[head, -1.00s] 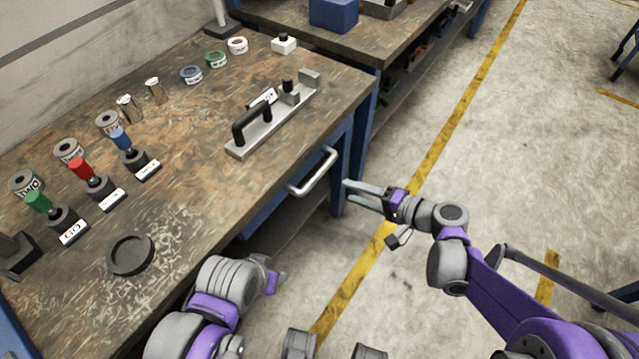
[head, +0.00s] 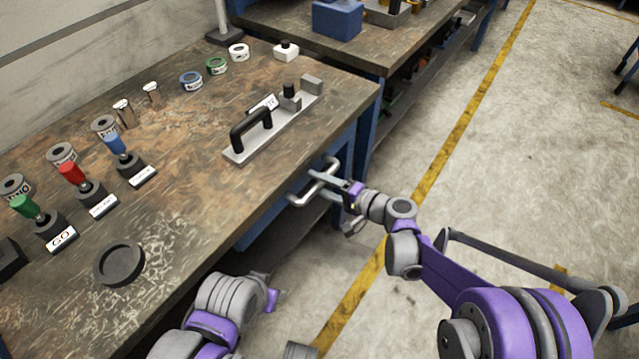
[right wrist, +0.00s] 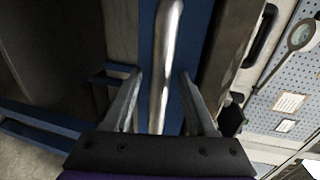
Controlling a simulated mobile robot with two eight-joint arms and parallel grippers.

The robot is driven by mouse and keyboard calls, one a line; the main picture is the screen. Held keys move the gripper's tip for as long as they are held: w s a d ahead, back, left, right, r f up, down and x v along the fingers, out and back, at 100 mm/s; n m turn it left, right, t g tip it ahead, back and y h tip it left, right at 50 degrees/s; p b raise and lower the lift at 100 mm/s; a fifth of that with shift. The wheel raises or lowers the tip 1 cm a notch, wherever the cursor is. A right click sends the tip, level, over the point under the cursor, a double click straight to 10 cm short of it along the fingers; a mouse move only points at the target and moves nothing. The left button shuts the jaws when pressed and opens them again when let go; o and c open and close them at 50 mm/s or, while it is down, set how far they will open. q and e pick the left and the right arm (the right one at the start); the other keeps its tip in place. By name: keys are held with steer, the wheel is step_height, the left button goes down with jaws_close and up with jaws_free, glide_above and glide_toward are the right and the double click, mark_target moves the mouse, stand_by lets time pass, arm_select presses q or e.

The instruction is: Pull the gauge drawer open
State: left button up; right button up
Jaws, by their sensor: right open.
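The gauge drawer (head: 268,232) is a blue front under the edge of the wooden bench. It appears shut, and much of it is hidden under the bench top. Its silver bar handle (head: 301,201) sticks out from the front. My right gripper (head: 322,184) is at the handle with its fingers open. In the right wrist view, the handle (right wrist: 166,65) runs between the two spread fingers (right wrist: 160,90), with a visible gap on each side. My left arm shows at the bottom of the head view, but its fingers cannot be made out.
On the bench top (head: 185,205) stand a metal fixture with a black handle (head: 250,130), a black round dish (head: 119,263), several colored-handled gauges and several rings. A blue bench leg (head: 343,165) is close to my right gripper. The floor (head: 480,190) to the right is clear.

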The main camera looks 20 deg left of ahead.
steer(key=shift+a, duration=0.1)
jaws_close()
stand_by(1.4)
